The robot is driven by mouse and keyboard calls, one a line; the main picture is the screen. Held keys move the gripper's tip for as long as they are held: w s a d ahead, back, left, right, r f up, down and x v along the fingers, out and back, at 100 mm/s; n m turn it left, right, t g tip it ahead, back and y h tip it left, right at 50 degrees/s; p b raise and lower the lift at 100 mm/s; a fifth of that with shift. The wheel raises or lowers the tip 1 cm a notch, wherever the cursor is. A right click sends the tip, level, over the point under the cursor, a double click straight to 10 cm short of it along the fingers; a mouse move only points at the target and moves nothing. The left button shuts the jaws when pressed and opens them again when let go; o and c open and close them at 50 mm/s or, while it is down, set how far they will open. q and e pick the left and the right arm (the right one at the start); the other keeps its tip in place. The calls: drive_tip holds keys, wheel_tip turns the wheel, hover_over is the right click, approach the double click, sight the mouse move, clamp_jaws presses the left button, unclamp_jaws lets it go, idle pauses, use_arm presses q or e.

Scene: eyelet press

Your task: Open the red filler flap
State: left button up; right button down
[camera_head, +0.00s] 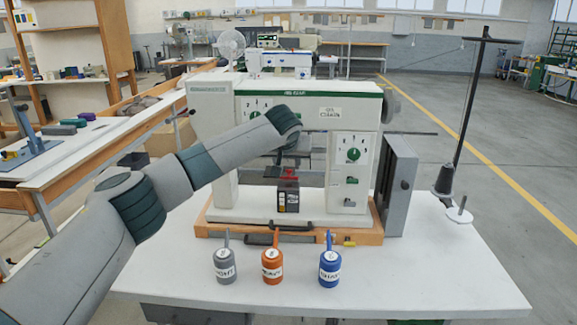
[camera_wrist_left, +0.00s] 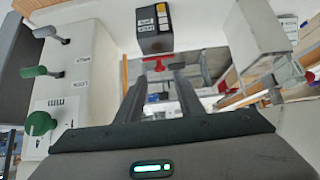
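The eyelet press (camera_head: 300,103) is a white and green machine on the table. A small black box with white and yellow labels (camera_head: 288,200) stands at its base, with a dark red top piece that I take for the filler flap (camera_head: 289,182). In the left wrist view the black box (camera_wrist_left: 153,30) is at the top, with a red edge (camera_wrist_left: 156,53) along its lower side. My left gripper (camera_wrist_left: 163,68) points at that edge, its two fingers apart with a gap between them. I cannot tell whether it touches. My right gripper is not in view.
Three labelled pots, grey (camera_head: 224,266), orange (camera_head: 272,266) and blue (camera_head: 329,268), stand in front of the press. A thread stand (camera_head: 462,130) rises at the right. The white table (camera_head: 420,285) is clear at front right. Green knobs (camera_wrist_left: 40,123) are left in the wrist view.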

sight(288, 176)
use_arm(q)
drive_tip(key=shift+p+x, duration=0.35)
drive_tip(key=shift+x, duration=2.05)
clamp_jaws()
